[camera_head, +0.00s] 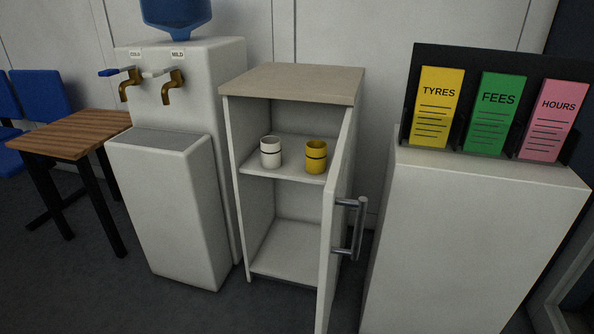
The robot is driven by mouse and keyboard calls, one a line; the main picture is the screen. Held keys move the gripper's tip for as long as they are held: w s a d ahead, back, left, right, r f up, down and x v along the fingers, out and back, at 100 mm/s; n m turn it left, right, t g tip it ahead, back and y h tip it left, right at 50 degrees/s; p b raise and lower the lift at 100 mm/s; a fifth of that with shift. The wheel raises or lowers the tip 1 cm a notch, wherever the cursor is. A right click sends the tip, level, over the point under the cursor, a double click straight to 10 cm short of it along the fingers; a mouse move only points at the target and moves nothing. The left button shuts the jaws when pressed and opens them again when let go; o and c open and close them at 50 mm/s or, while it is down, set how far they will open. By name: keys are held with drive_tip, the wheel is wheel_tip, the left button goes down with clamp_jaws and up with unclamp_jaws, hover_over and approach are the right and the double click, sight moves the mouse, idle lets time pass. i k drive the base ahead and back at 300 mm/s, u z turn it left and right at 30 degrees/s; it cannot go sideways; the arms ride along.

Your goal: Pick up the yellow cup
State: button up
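The yellow cup (316,157) has a dark band and stands upright on the right of the upper shelf (288,174) inside an open cabinet. A white cup (271,152) with a dark band stands to its left on the same shelf, with a gap between them. The cabinet door (338,220) is swung open toward me on the right side, and its edge is close to the right of the yellow cup. My gripper is not in view.
A water dispenser (175,215) with two brass taps stands left of the cabinet. The door's metal handle (352,228) sticks out to the right. A white counter (470,250) with a leaflet rack (425,56) stands at right. A wooden table (80,133) is at far left.

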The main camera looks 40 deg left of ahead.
sight(317, 150)
drive_tip(key=k, duration=0.55)
drive_tip(key=u, duration=1.35)
drive_tip(key=i, duration=0.5)
drive_tip(key=u, duration=2.3)
drive_tip(key=i, duration=2)
drive_tip(key=z, duration=3.5)
